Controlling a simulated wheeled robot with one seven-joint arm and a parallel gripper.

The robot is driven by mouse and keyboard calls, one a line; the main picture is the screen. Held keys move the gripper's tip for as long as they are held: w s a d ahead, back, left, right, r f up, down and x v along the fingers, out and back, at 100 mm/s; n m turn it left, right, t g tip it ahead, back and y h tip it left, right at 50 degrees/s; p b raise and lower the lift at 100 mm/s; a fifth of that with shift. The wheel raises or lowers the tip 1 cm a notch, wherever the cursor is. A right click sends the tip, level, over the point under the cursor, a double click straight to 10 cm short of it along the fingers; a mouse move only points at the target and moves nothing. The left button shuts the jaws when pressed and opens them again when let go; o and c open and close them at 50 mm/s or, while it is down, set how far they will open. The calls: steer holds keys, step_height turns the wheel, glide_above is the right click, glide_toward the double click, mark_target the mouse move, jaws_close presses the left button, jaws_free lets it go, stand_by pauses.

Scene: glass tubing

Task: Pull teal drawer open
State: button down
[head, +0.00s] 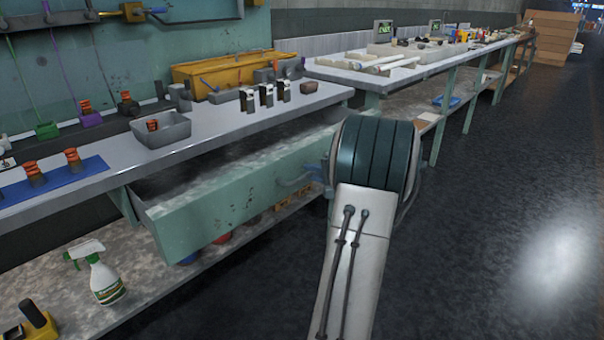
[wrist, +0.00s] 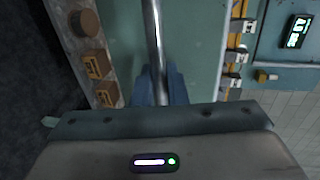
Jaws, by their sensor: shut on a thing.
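The teal drawer (head: 235,190) stands partly open under the workbench, its front out past the bench edge and its dark inside showing. In the wrist view its teal front (wrist: 195,50) fills the middle. A silver bar handle (wrist: 153,35) runs along that front and passes between the fingers of my gripper (wrist: 158,88). My gripper is shut on this handle.
The bench top (head: 235,122) above holds a grey bin (head: 165,135) and small parts. A lower shelf (head: 150,275) carries a spray bottle (head: 103,278). A second bench (head: 385,78) continues to the back right. The dark floor (head: 490,230) at right is clear.

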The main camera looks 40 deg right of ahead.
steer(key=shift+s, duration=0.45)
steer(key=c, duration=1.6)
jaws_free()
steer(key=shift+o, duration=0.2)
steer(key=p+v, duration=0.2)
steer(key=v, duration=1.1)
steer(key=shift+s, duration=0.35)
steer(key=shift+d, duration=0.1)
